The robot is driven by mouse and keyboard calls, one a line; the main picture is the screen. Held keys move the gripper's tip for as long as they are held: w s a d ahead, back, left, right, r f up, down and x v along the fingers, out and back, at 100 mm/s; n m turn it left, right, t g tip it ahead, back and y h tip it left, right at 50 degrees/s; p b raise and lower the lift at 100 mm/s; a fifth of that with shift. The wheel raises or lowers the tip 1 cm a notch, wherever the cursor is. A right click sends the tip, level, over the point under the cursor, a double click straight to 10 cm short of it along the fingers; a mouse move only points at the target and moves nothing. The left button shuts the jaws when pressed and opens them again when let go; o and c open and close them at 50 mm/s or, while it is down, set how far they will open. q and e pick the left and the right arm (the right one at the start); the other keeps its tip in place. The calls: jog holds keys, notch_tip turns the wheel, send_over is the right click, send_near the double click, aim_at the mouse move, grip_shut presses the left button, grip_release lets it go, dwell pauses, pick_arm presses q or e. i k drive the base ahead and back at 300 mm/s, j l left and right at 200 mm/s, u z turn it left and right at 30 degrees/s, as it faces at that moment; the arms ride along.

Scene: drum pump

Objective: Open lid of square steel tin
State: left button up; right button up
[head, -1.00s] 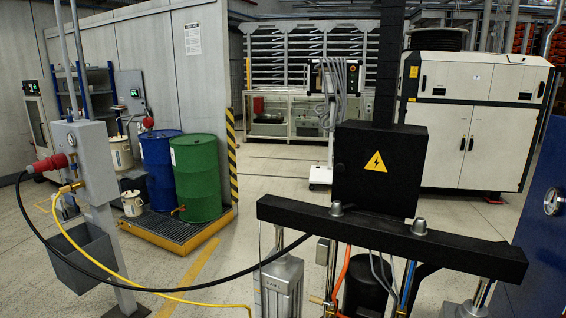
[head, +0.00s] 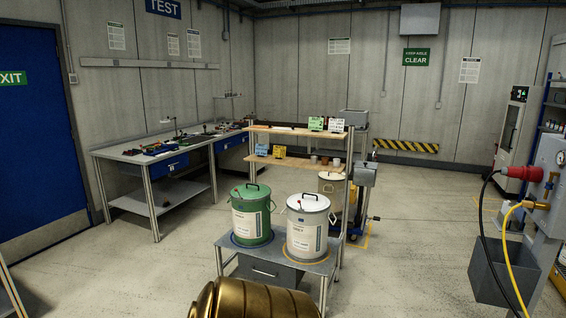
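I cannot make out a square steel tin in the head view. A green round pail (head: 251,215) with a lid and a black handle stands on a small grey metal stand (head: 318,268). A white round pail (head: 306,228) with a similar lid and handle stands beside it. Both lids look closed. Neither of my grippers is in view. A brass-coloured rounded thing at the bottom edge is cut off, and I cannot tell what it is.
Behind the pails is a wooden-topped shelf (head: 292,131) with small coloured signs. A workbench (head: 133,155) with tools stands along the left wall. A grey bin (head: 503,275), a red plug (head: 520,173) and hanging hoses are at the right. Open floor lies between.

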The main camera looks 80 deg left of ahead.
aim_at(371, 165)
jog(key=u, duration=2.15)
jog(key=i, duration=0.25)
